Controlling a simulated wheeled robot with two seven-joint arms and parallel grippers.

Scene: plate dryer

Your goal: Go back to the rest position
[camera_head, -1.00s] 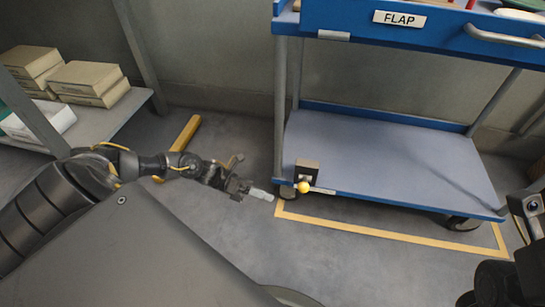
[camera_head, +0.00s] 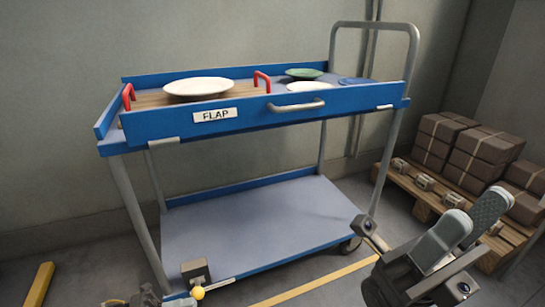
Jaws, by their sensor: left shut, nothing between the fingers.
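My right gripper (camera_head: 468,222) is at the lower right, raised in front of the floor and pallet. Its two grey fingers point up with their tips apart, and nothing is between them.
A blue trolley (camera_head: 258,111) labelled FLAP stands in the middle. On top are a wooden board with red handles (camera_head: 262,82), a white plate (camera_head: 198,88) and more plates. Brown boxes (camera_head: 485,150) sit on a pallet at right.

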